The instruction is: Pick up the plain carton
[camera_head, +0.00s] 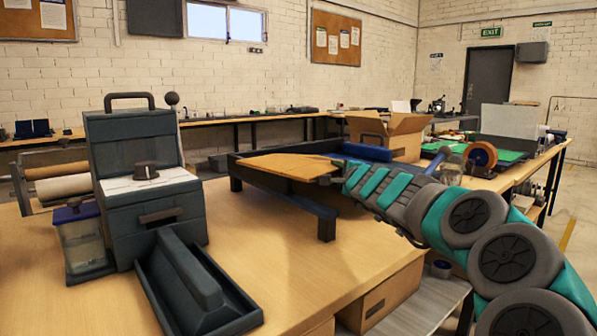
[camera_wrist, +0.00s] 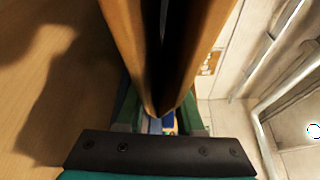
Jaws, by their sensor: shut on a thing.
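My gripper (camera_head: 333,174) reaches in from the right over the wooden table and is shut on a flat brown carton (camera_head: 285,165). The carton points left from the jaws, above or over a dark raised tray frame; I cannot tell whether it touches the frame. In the wrist view the carton (camera_wrist: 128,40) shows as two brown panels with a dark gap between them, its near end between the green fingers of my gripper (camera_wrist: 160,118). Its far end is out of that view.
The dark tray frame (camera_head: 327,226) stands on the table (camera_head: 265,262). An open carton (camera_head: 405,142) stands behind it. A grey machine (camera_head: 150,225) and a dark handled tray (camera_head: 235,318) occupy the left. More cartons (camera_head: 388,295) sit below the table. The table's front middle is clear.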

